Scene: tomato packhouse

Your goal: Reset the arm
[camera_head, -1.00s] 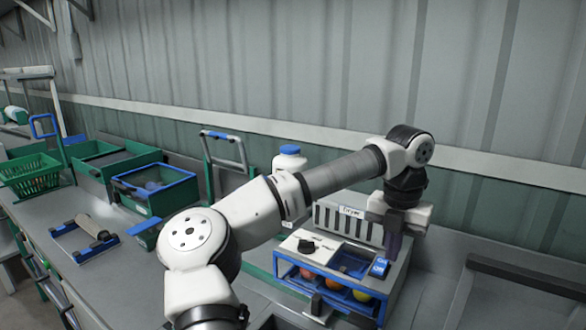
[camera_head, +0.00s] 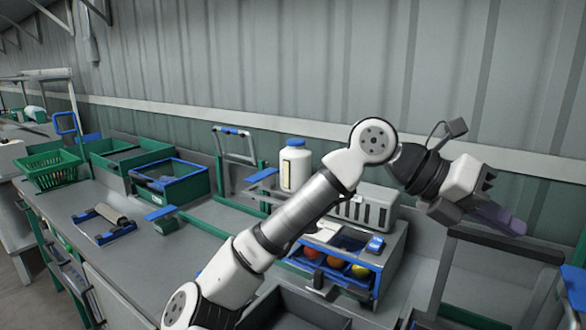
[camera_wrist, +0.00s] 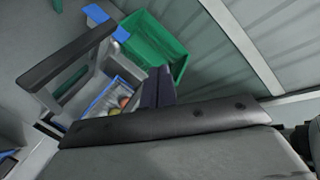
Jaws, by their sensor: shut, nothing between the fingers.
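My arm rises from the bottom of the head view, bends at a raised joint and reaches right. My gripper (camera_head: 508,220) points right and slightly down, in the air at the right of the bench, apart from the things below. Its dark fingers are together with nothing between them. In the wrist view the closed fingers (camera_wrist: 158,88) show above the dark gripper body, in front of a green crate (camera_wrist: 152,42).
A blue-framed box (camera_head: 330,275) with red, orange and yellow fruits stands below my arm. A white bottle with a blue cap (camera_head: 295,168) stands behind. A green basket (camera_head: 50,172) and an open green crate (camera_head: 172,184) are left. A dark frame (camera_head: 505,243) is below my gripper.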

